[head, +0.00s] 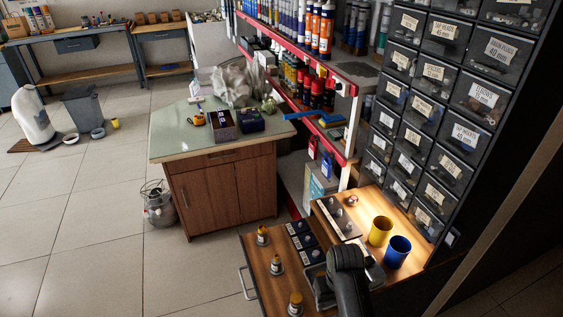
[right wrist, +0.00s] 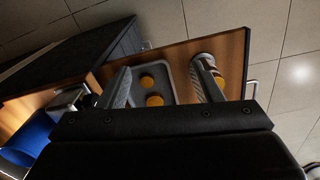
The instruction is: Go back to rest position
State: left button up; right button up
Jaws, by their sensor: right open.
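My right gripper (head: 345,285) reaches in from the bottom right over the front of the wooden work surface. In the right wrist view its two fingers (right wrist: 162,88) stand apart with a gap between them, and no thing is visibly clamped there. Beyond the gap lies a grey tray (right wrist: 172,70) with orange round tops in it. A metal fitting with an orange part (right wrist: 207,65) shows close to the right finger; I cannot tell if they touch. My left gripper is not in view.
A yellow cup (head: 380,231) and a blue cup (head: 397,252) stand right of the arm, below the labelled bins (head: 430,110). A green-topped cabinet (head: 180,140) stands behind.

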jog(key=s+d+f, duration=0.3)
jog(key=s+f, duration=0.2)
jog(key=f, duration=0.3)
jog(key=s+d+f+m, duration=0.1)
jog(key=s+d+f, duration=0.1)
jog(key=s+f, duration=0.35)
jog(key=s+d+f, duration=0.3)
jog(key=s+f, duration=0.1)
jog(key=f, duration=0.6)
jog(key=s+d+f, duration=0.3)
jog(key=s, duration=0.5)
jog(key=s+d+f+m, duration=0.1)
jog(key=s+d+f, duration=0.2)
jog(key=s, duration=0.5)
jog(key=s+d+f+t+h, duration=0.1)
jog(key=s+d+f, duration=0.2)
jog(key=s, duration=0.5)
jog(key=shift+m, duration=0.3)
